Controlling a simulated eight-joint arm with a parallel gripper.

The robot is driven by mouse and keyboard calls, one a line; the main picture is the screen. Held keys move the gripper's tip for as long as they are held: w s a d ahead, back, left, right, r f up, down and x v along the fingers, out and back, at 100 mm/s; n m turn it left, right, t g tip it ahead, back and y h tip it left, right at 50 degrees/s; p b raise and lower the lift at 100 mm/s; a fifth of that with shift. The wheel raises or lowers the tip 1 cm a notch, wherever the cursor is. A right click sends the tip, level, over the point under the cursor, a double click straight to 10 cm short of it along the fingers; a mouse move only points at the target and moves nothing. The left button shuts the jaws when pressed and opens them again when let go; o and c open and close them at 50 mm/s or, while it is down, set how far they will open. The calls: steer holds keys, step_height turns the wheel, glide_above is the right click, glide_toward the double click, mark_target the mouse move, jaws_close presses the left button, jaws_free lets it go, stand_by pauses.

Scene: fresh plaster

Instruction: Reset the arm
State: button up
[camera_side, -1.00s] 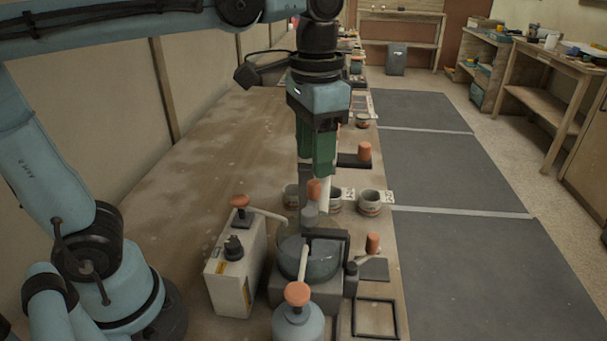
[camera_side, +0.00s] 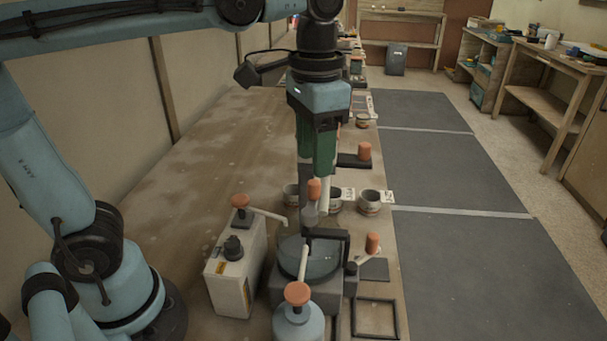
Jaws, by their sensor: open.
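My gripper (camera_side: 316,203) hangs pointing down from my blue arm, above the grey bowl machine (camera_side: 313,258) on the workbench. An orange-topped grey handle (camera_side: 314,188) shows right by the fingertips. I cannot tell whether the fingers touch it. Part of the bowl's back rim is hidden behind a dark bracket (camera_side: 330,235).
A white box with an orange knob (camera_side: 234,268) stands left of the bowl, and an orange-topped canister (camera_side: 298,322) in front. Small pots (camera_side: 370,203) stand behind right. A black square frame (camera_side: 376,318) lies near the bench's right edge. The bench's left side is clear.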

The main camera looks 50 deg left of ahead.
mark_target(311, 182)
step_height(311, 182, down, 6)
steer(key=shift+r, duration=0.2)
steer(key=shift+s+a, duration=0.2)
stand_by(0.3)
